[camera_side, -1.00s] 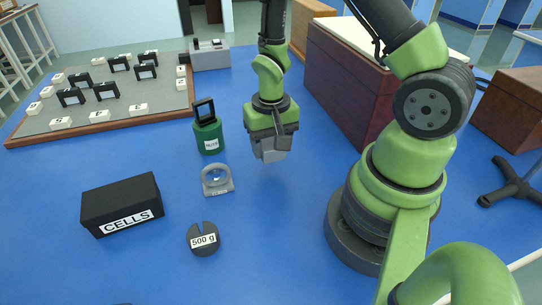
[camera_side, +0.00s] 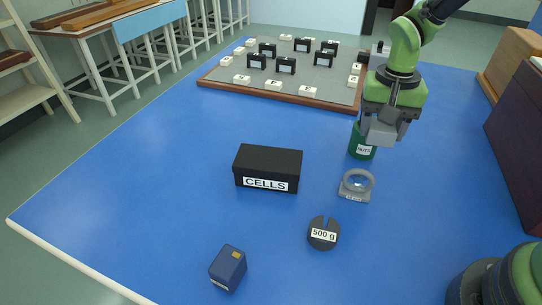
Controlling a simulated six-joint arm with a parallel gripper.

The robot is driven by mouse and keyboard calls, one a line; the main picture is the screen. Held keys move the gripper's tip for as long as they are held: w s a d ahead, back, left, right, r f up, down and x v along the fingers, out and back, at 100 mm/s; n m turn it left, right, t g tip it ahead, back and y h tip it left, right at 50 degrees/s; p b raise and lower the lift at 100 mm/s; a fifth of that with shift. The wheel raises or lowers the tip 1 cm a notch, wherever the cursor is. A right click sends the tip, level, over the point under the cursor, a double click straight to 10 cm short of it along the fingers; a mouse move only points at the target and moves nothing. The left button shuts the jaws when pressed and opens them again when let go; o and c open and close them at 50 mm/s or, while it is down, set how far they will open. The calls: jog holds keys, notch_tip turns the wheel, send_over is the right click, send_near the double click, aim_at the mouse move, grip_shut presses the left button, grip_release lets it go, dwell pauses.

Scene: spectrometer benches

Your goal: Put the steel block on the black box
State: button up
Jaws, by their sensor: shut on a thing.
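The black box (camera_side: 262,160), labelled CELLS, stands on the blue table near the middle of the view, its flat top bare. My gripper (camera_side: 389,123) is shut on the steel block (camera_side: 379,134), a light grey block at its fingertips. The gripper points down and holds the block above the table, to the right of the black box and apart from it. In the picture the block overlaps the green canister (camera_side: 361,150); whether they touch cannot be told. The fingers partly hide the block.
A small blue box (camera_side: 228,268) is at the front. A wood-edged board (camera_side: 290,93) with small blocks is behind. The table's left is clear.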

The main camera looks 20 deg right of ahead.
jog(key=w+a+r, duration=0.2)
jog(key=w+a, duration=0.3)
jog(key=a, duration=0.3)
jog(key=m, duration=0.1)
send_near(283, 162)
notch_tip(283, 162, down, 7)
jog(key=shift+d+r, duration=0.1)
jog(key=o, duration=1)
notch_tip(283, 162, up, 12)
jog(key=shift+r, duration=0.1)
